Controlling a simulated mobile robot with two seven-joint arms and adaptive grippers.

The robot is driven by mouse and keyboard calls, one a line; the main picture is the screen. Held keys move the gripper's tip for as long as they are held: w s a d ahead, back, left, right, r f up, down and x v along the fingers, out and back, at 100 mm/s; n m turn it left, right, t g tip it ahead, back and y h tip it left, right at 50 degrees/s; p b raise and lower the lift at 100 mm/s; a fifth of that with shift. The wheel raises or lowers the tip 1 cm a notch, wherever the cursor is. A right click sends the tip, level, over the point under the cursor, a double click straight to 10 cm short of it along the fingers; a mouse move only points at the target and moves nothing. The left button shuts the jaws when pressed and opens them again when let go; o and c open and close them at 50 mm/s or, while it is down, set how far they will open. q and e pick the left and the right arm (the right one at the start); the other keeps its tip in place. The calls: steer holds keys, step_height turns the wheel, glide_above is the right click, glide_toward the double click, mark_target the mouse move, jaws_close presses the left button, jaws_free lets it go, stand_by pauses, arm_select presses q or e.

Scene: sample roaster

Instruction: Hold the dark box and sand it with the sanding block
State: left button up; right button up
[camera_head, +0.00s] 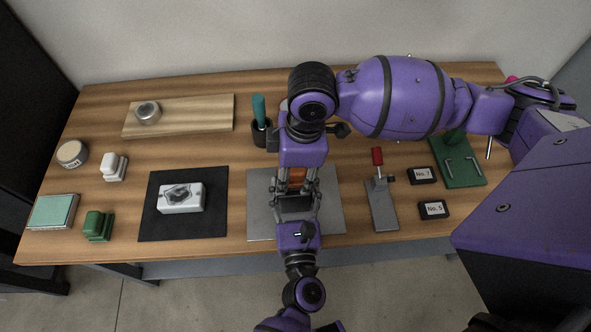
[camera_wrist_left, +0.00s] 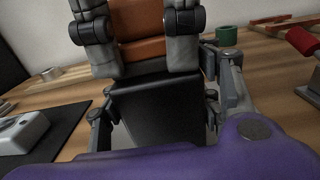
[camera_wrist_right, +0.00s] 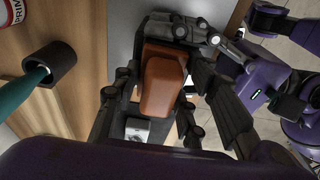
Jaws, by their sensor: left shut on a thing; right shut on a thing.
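The dark box (camera_head: 295,205) is held above the grey mat by my left gripper (camera_head: 296,212), which is shut on it from the front. The box's black side also shows in the left wrist view (camera_wrist_left: 158,108). My right gripper (camera_head: 298,182) reaches down from behind and is shut on the orange-brown sanding block (camera_head: 297,175). The block fills the middle of the right wrist view (camera_wrist_right: 162,80). In the left wrist view, the block (camera_wrist_left: 140,28) is right at the box's upper edge; whether they touch is not clear. My right fingers hide the block's sides.
The grey mat (camera_head: 259,215) lies below both grippers. A white box (camera_head: 181,203) sits on a black mat (camera_head: 153,226) to the left. A dark cup (camera_head: 262,134) with a teal handle stands behind; a red-handled tool (camera_head: 381,204) and labelled blocks (camera_head: 433,210) lie right.

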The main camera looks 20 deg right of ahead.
steer(key=shift+r, duration=2.5)
arm_select(q)
steer(key=o, duration=1.5)
steer(key=shift+c, duration=0.2)
steer(key=v, duration=1.2)
steer(key=shift+r, duration=0.1)
